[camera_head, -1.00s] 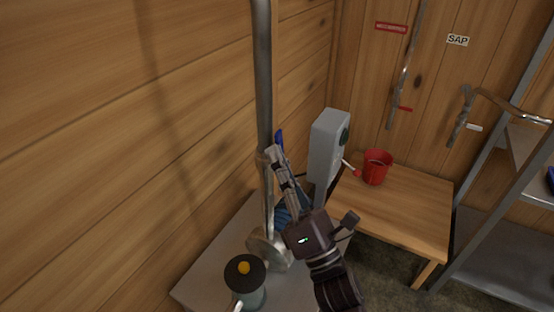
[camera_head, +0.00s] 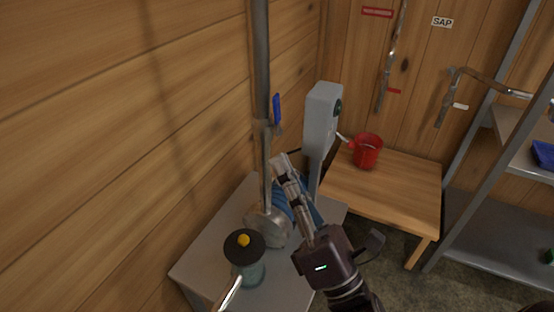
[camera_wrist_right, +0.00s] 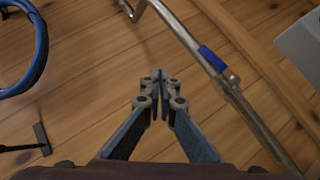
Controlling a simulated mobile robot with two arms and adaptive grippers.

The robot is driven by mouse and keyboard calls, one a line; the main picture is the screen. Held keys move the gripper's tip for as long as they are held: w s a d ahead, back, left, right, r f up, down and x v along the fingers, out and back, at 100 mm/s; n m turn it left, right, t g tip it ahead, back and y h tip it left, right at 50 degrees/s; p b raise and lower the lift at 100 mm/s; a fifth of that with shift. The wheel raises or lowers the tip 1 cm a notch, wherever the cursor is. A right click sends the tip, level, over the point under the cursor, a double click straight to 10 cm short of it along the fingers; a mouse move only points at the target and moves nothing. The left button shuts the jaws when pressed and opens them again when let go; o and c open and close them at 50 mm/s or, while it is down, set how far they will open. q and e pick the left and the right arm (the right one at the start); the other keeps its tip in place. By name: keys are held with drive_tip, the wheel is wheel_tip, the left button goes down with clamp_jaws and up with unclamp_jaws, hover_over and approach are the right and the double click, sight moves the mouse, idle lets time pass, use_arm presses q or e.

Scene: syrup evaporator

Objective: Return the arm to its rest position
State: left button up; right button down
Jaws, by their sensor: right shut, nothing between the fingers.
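My right gripper (camera_head: 283,163) is in the middle of the head view, pointing up and left above the grey stand. In the right wrist view its fingers (camera_wrist_right: 160,82) are together with nothing between them. A metal pipe (camera_head: 262,80) with a blue lever (camera_head: 277,109) stands left of the gripper, apart from it as far as the views show. The pipe and blue lever (camera_wrist_right: 212,58) also show in the right wrist view. My left gripper does not show.
A grey stand (camera_head: 198,268) holds a dark-topped jar with a yellow knob (camera_head: 244,241). Behind my gripper are a grey box (camera_head: 321,117) and a wooden table (camera_head: 395,196) with a red cup (camera_head: 366,151). A metal shelf (camera_head: 490,240) stands at right.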

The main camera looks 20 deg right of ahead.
drive_tip(key=w+d+f+m+g+h, duration=0.2)
drive_tip(key=d+f+m+g+h, duration=0.15)
drive_tip(key=f+m, duration=0.3)
drive_tip(key=w+d+f+m+g+h, duration=0.2)
drive_tip(key=w+d+f+m+h, duration=0.15)
drive_tip(key=f+m, duration=0.3)
drive_tip(key=s+d+f+m+g, duration=0.1)
drive_tip(key=s+f+m+g, duration=0.1)
drive_tip(key=f+m+g, duration=0.3)
drive_tip(key=s+d+f+m+g, duration=0.1)
drive_tip(key=s+f+m, duration=0.15)
drive_tip(key=f, duration=0.55)
drive_tip(key=s+a+f+m+g, duration=0.2)
drive_tip(key=s+f+m+g, duration=0.65)
drive_tip(key=s+f, duration=0.55)
wheel_tip(320, 180, down, 24)
drive_tip(key=s+n+g, duration=0.1)
drive_tip(key=s+g, duration=0.1)
drive_tip(key=s, duration=0.1)
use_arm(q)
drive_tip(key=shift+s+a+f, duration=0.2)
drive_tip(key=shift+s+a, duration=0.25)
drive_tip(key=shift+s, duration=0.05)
use_arm(e)
drive_tip(key=s+d+f+g, duration=0.1)
drive_tip(key=s+d+f, duration=0.2)
drive_tip(key=s+f, duration=1.3)
drive_tip(key=shift+s+f+y, duration=0.3)
drive_tip(key=shift+s+f, duration=0.1)
drive_tip(key=shift+s, duration=0.05)
